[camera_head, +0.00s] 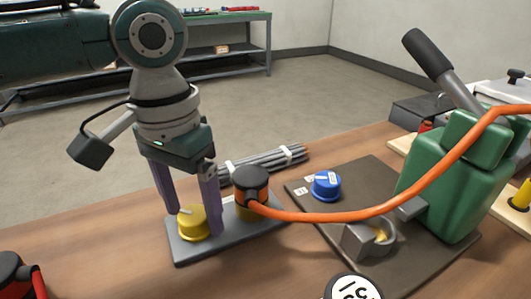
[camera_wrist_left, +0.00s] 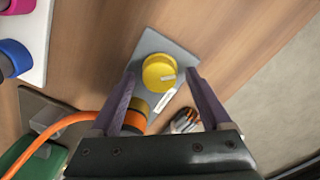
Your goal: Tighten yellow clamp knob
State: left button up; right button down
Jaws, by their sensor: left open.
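The yellow clamp knob (camera_head: 193,222) sits on a grey plate (camera_head: 220,240) on the wooden table, and carries a white pointer mark. It also shows in the left wrist view (camera_wrist_left: 159,72), where it lies between and a little beyond the fingertips. My left gripper (camera_head: 186,208) is open, pointing down, with its purple fingers either side of the knob in the head view. I cannot tell whether a finger touches the knob. The left gripper also shows in the left wrist view (camera_wrist_left: 160,80). My right gripper is not in view.
A black and orange cylinder (camera_head: 251,187) with an orange hose (camera_head: 350,217) stands right beside the knob on the same plate. A blue knob (camera_head: 326,185), a metal clamp and a green pump (camera_head: 440,185) stand on a dark board to the right. Grey rods (camera_head: 265,163) lie behind.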

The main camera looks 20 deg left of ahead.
pick_arm(q)
grip_shut()
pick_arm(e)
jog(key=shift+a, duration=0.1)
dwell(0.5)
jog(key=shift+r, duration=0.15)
